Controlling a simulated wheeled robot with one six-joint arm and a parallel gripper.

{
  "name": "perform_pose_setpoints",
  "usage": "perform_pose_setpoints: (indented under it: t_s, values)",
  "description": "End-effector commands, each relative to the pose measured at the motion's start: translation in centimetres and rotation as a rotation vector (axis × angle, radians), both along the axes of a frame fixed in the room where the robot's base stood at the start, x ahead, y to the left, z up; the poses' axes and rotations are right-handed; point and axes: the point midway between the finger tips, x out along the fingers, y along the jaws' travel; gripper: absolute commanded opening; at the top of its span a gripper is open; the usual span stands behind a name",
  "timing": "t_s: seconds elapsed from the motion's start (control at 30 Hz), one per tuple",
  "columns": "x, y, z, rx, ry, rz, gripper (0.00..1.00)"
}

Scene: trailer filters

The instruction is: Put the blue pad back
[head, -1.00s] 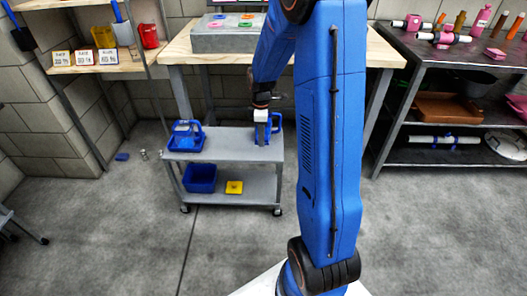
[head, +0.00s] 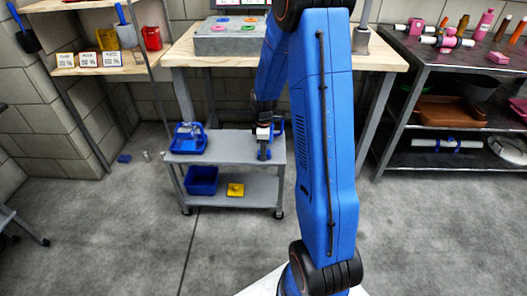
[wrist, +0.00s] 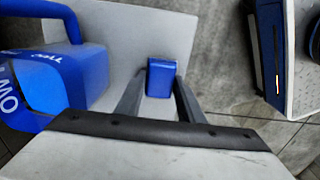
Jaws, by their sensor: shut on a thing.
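The blue pad (wrist: 161,77) is a small blue block between the two grey fingers of my gripper (wrist: 158,100) in the wrist view. My gripper is shut on it, over the grey top of the cart. In the head view my gripper (head: 264,153) is low at the right end of the cart top (head: 225,150), and the pad is hard to make out there. I cannot tell whether the pad touches the cart top.
A second blue holder (head: 187,138) stands at the cart top's left end. A blue bin (head: 202,181) and a yellow pad (head: 235,189) are on the lower shelf. A workbench (head: 190,52) stands behind the cart.

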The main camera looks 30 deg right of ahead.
Motion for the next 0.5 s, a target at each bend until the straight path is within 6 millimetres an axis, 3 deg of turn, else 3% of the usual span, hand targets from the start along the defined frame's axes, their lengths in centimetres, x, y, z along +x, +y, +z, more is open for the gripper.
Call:
perform_pose_setpoints:
  t_s: [0.03, 0.1, 0.5]
  values:
    - [-0.01, 0.01, -0.11, 0.001, 0.001, 0.0, 0.37]
    - [-0.01, 0.01, -0.08, 0.0, 0.0, 0.0, 0.53]
    - [0.03, -0.01, 0.49, -0.001, -0.001, 0.0, 0.53]
